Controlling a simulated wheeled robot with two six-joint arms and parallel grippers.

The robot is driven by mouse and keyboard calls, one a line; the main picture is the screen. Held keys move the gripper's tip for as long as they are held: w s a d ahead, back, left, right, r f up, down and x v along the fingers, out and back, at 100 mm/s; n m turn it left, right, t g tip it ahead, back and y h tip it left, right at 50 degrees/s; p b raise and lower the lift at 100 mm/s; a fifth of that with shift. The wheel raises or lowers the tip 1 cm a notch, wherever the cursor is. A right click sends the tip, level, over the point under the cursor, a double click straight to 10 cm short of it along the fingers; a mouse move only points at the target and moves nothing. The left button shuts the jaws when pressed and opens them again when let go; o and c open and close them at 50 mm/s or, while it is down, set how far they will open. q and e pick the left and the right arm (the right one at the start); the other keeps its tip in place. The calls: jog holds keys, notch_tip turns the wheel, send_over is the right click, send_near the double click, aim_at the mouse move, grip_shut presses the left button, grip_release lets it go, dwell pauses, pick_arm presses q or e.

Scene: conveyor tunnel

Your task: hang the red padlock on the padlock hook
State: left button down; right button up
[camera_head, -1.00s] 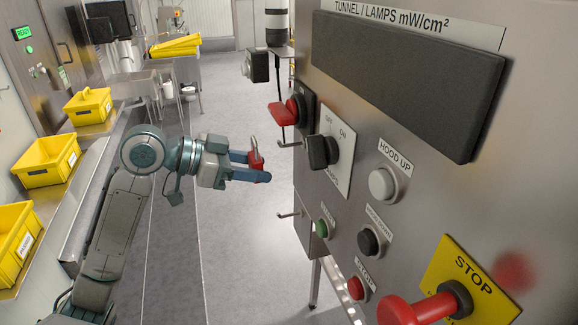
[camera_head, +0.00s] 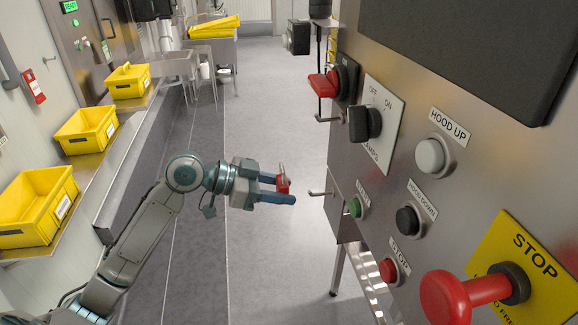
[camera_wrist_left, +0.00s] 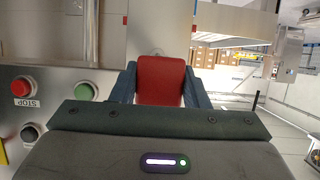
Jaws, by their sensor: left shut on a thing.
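The red padlock (camera_head: 283,186) is held between the blue fingers of my left gripper (camera_head: 286,190), with its metal shackle upward. In the left wrist view the padlock's red body (camera_wrist_left: 161,80) fills the space between the fingers. A thin metal hook (camera_head: 318,193) sticks out from the panel's left side, just right of the padlock and apart from it in the picture. A second hook (camera_head: 328,118) is higher, below the red switch. I cannot tell from labels which is the padlock hook. My right gripper is not in view.
The steel control panel (camera_head: 440,90) fills the right side, with a red switch handle (camera_head: 323,86), a black knob (camera_head: 364,124), several buttons and a protruding red STOP button (camera_head: 450,299). Yellow bins (camera_head: 88,130) stand along the left. Floor between is clear.

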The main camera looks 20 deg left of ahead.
pick_arm(q)
notch_tip(320, 180, down, 6)
jog(key=d, duration=0.2)
jog(key=shift+w, duration=0.45)
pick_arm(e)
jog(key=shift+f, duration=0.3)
pick_arm(q)
jog(key=shift+d, duration=0.1)
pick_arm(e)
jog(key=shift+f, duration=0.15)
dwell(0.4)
pick_arm(q)
jog(key=shift+w+d, duration=0.15)
jog(key=shift+w+d, duration=0.75)
jog(key=shift+d, duration=0.35)
jog(key=shift+w+d, duration=0.7)
jog(key=shift+d, duration=0.35)
jog(key=shift+f+b, duration=0.75)
jog(key=shift+f, duration=0.05)
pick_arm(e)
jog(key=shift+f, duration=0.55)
